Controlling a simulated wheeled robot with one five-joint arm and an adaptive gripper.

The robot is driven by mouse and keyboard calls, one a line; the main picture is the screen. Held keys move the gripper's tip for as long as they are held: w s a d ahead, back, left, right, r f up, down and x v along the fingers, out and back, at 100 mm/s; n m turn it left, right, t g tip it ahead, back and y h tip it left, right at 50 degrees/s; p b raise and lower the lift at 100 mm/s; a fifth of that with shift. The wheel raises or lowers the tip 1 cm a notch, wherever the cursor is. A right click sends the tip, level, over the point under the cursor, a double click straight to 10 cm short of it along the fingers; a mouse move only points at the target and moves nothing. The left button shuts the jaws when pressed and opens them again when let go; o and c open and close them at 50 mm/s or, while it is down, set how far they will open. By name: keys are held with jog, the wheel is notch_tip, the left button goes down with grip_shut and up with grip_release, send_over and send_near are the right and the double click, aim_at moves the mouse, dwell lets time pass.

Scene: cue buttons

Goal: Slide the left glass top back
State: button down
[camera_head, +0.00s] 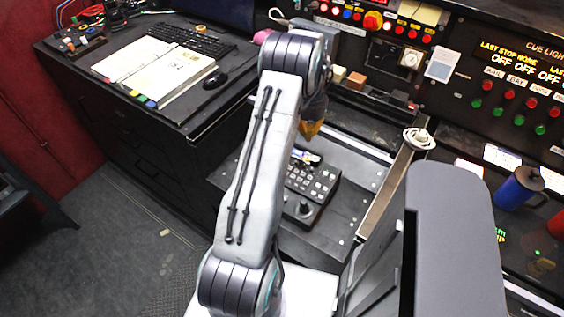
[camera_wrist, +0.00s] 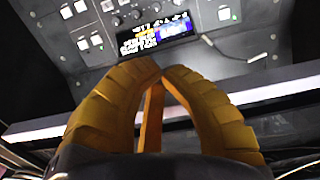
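My gripper (camera_wrist: 161,70) has yellow ribbed fingers. In the wrist view their tips meet or nearly meet, and nothing shows between them. In the head view my gripper (camera_head: 311,128) points down above the far end of a black control panel with buttons and a joystick (camera_head: 312,188). In the wrist view a grey panel with square buttons and a small lit screen (camera_wrist: 155,35) lies beyond the fingertips. I cannot clearly make out a left glass top. Dark, glossy surfaces with lit displays (camera_head: 502,157) lie at the right, partly hidden by a grey part in front.
A metal strip (camera_head: 385,192) runs beside the recessed panel, with a white coiled object (camera_head: 418,138) near its far end. A blue mug (camera_head: 519,187) stands at the right. A desk at the left holds an open binder (camera_head: 160,72), a keyboard (camera_head: 190,38) and a mouse (camera_head: 215,80).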

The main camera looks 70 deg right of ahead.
jog(key=shift+d, duration=0.1)
jog(key=shift+s+d+p, duration=0.45)
jog(key=shift+d+p, duration=0.35)
jog(key=shift+d, duration=0.6)
jog(key=shift+s+d+p, duration=0.45)
jog(key=shift+d+p, duration=0.4)
jog(key=shift+d, duration=0.55)
jog(key=shift+s+d+p, duration=0.45)
jog(key=shift+d+p, duration=0.35)
jog(key=shift+d, duration=0.8)
